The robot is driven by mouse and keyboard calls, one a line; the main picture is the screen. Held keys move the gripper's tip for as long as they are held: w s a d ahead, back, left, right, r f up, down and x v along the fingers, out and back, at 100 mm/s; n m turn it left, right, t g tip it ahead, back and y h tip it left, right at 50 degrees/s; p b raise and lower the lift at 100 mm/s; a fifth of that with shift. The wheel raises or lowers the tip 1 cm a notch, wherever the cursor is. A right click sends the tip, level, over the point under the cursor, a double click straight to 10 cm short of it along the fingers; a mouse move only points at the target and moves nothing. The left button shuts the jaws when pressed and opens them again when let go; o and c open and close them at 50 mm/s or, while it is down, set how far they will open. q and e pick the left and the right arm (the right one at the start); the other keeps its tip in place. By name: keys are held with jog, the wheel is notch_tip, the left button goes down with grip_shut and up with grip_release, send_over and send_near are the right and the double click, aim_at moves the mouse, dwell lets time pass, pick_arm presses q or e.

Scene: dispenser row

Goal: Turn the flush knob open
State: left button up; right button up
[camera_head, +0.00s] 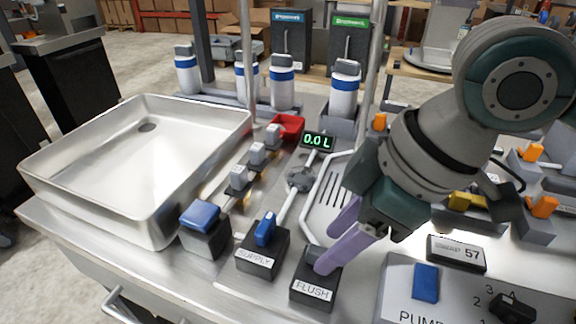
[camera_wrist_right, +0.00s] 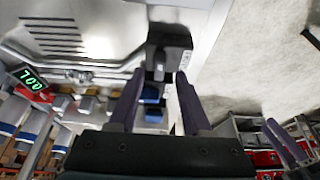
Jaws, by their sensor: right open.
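The flush unit is a black box labelled FLUSH (camera_head: 313,290) at the front edge of the steel counter. Its knob on top is mostly hidden by my fingers in the head view. My right gripper (camera_head: 330,251) is open, its two purple fingers slanting down at the top of that box. In the right wrist view the dark flush box (camera_wrist_right: 168,42) lies ahead, between the finger lines of my right gripper (camera_wrist_right: 156,82). I cannot tell whether the fingers touch the knob.
A SUPPLY box (camera_head: 262,262) with a blue lever stands just left of the flush box. Another blue-topped box (camera_head: 203,238) is further left, beside the steel basin (camera_head: 130,215). A display (camera_head: 317,141) reads 0.0 L. A pump panel (camera_head: 440,300) is at right.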

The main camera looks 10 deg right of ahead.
jog(key=shift+x, duration=1.05)
jog(key=shift+c, duration=0.3)
grip_shut()
